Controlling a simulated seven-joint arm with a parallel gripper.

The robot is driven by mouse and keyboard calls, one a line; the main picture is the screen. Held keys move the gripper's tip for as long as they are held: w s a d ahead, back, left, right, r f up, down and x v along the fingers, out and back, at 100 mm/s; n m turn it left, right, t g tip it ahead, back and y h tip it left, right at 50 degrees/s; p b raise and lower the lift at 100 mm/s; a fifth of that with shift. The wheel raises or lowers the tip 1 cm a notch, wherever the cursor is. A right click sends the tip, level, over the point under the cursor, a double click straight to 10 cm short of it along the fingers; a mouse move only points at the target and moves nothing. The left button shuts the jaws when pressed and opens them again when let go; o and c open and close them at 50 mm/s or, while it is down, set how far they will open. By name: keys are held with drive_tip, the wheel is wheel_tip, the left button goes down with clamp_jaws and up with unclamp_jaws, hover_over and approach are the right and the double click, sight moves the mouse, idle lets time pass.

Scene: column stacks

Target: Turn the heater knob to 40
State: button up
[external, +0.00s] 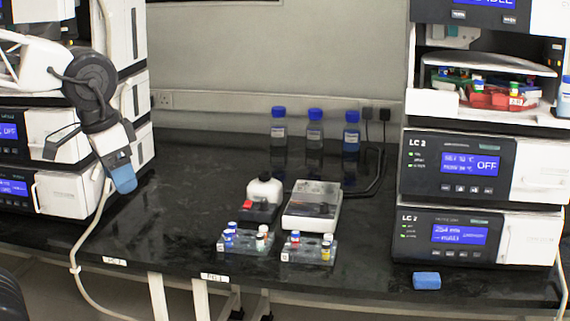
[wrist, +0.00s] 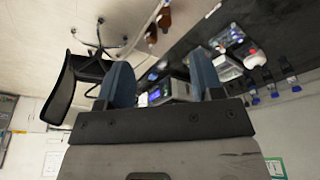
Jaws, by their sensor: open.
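No heater knob can be clearly made out in either view. On the right stack in the external view, an LC 2 module (external: 483,168) has a blue display with small temperature-like readings and the word OFF. Small buttons lie under its display. My gripper (external: 123,180) hangs at the left, fingers pointing down, in front of the left stack and far from that module. In the wrist view my gripper (wrist: 162,82) has its two blue fingers spread apart with nothing between them.
A second LC 2 module (external: 485,236) sits below. A white device (external: 312,205), a small device with a red part (external: 258,203) and vial racks (external: 308,250) stand mid-bench. Blue-capped bottles (external: 315,130) stand behind. A blue block (external: 426,281) lies at the front right edge.

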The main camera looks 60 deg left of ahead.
drive_tip(key=shift+c, duration=0.6)
drive_tip(key=n+g, duration=0.3)
drive_tip(key=n, duration=0.9)
hover_over(325, 204)
wheel_tip(325, 204, down, 22)
drive_tip(key=shift+f, duration=0.2)
drive_tip(key=shift+s, duration=0.1)
drive_tip(key=shift+f, duration=0.15)
drive_tip(key=shift+f, duration=3.75)
